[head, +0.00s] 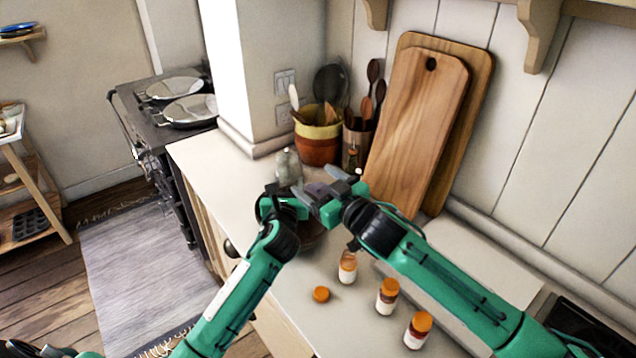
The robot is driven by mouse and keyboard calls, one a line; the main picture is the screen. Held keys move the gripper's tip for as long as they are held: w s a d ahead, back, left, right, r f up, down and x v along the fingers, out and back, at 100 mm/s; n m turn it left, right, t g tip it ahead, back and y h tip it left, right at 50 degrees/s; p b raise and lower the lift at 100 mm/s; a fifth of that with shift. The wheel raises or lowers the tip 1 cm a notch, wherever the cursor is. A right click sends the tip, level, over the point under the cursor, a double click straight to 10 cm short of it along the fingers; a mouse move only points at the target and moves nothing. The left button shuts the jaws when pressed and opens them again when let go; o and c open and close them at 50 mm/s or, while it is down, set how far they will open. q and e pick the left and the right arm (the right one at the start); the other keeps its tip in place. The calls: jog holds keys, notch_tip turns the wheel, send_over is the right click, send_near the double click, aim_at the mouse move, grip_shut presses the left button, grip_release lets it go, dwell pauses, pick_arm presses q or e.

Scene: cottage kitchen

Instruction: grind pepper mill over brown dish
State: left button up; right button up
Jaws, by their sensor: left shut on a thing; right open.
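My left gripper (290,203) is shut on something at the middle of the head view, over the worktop. My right gripper (335,192) is open and close beside it, to the right. The fingers overlap, and I cannot make out the pepper mill clearly between them. A clear glass vessel (288,168) shows just behind the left gripper; I cannot tell whether it is held or stands on the worktop. A brown dish (311,238) sits below the grippers, mostly hidden by my arms.
Orange-lidded jars (387,296) and a loose orange lid (321,294) are on the near worktop (300,318). A utensil pot (317,143) and wooden cutting boards (421,130) stand at the back. The worktop left of the grippers is clear, ending beside the range cooker (165,110).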

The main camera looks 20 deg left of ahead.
aim_at(283, 156)
jog(key=shift+w+a+f+n+t+h, duration=0.2)
jog(key=shift+w+a+n, duration=1.4)
jog(key=shift+n, duration=3.9)
jog(key=shift+w+a+r+n+t, duration=0.2)
jog(key=shift+w+a+n, duration=0.6)
jog(key=shift+a+n, duration=3.15)
jog(key=shift+w+a+f+n+t+h, duration=0.3)
jog(key=shift+w+n, duration=0.9)
jog(key=shift+n, duration=5.85)
jog(key=shift+a+r, duration=0.15)
jog(key=shift+r, duration=0.05)
jog(key=c, duration=1)
